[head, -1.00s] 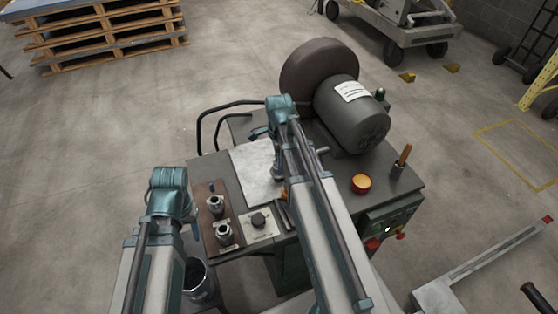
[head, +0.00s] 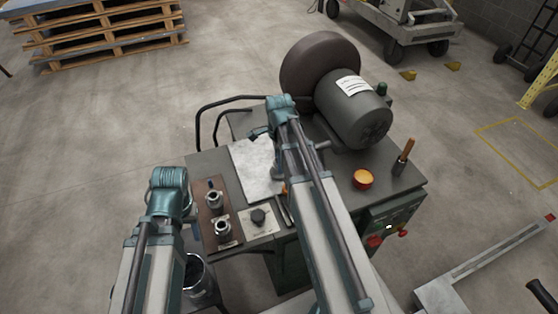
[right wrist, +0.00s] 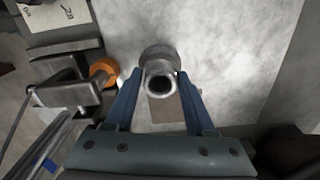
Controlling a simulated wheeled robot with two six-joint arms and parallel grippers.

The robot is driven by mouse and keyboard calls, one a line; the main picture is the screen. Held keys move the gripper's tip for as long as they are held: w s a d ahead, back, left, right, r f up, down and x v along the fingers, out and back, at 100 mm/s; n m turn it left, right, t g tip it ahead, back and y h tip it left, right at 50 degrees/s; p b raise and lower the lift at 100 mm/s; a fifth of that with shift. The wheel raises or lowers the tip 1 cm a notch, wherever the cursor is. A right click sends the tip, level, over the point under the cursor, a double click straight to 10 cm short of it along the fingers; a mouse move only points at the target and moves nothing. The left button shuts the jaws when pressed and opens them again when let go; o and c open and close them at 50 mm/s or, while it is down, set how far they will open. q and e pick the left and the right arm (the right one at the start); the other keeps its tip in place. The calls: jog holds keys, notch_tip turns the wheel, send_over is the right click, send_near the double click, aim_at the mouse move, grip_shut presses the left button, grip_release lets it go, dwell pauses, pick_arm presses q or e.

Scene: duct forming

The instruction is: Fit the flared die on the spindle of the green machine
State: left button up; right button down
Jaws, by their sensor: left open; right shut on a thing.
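In the right wrist view my right gripper (right wrist: 159,80) is shut on a metal die (right wrist: 160,54), a hollow round piece with a wider far end, its open end facing the camera. In the head view the right arm reaches over the green machine (head: 292,262) and hides the gripper and die. My left gripper (head: 168,208) is at the lower left, beside a brown board; its fingers are hidden under the wrist. A short grey shaft, perhaps the spindle (head: 322,146), sticks out beside the right arm; I cannot tell for sure.
Two metal dies (head: 214,199) stand on the brown board (head: 228,245). A pale sheet (head: 253,168) lies on the top. A grey motor (head: 352,108), an orange button (head: 362,179) and a wooden-handled tool (head: 404,156) are to the right. A metal can (head: 198,280) is at the lower left.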

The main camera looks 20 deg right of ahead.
jog(key=shift+f+b, duration=0.3)
jog(key=shift+c, duration=0.8)
grip_release()
jog(key=shift+r, duration=0.15)
notch_tip(320, 180, up, 14)
jog(key=p, duration=1.4)
jog(key=shift+f, duration=0.2)
jog(key=s+a+n, duration=0.7)
jog(key=a+n, duration=0.3)
jog(key=n, duration=0.2)
jog(key=s+a+n+h, duration=0.1)
jog(key=s+a+n, duration=0.5)
jog(key=a+n, duration=0.5)
jog(key=shift+s+a+n, duration=0.2)
jog(key=shift+s+n, duration=0.15)
jog(key=shift+n, duration=0.45)
